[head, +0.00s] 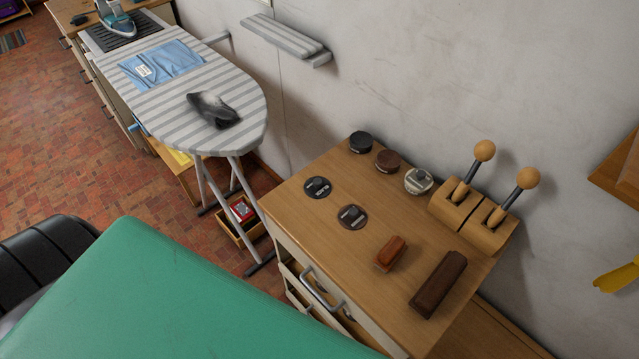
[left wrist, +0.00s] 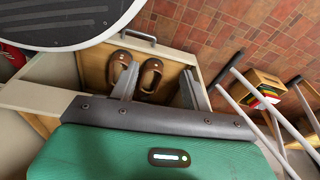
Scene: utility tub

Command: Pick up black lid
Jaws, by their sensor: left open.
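The black lid (head: 317,187) lies flat on the wooden cabinet top near its left edge, with a small raised piece across it. A similar round, dark brownish lid (head: 352,216) lies just to its right and nearer. I cannot make out the black lid in the left wrist view. A large green part of mine fills the lower left of the head view. My right gripper is not in view.
On the cabinet top (head: 300,225) stand a black tin (head: 360,142), a brown tin (head: 387,160), a pale tin (head: 418,180), brushes (head: 390,253) (head: 438,284) and a wooden stand with knobbed rods (head: 470,215). The ironing board (head: 235,135) stands left; a wall is behind.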

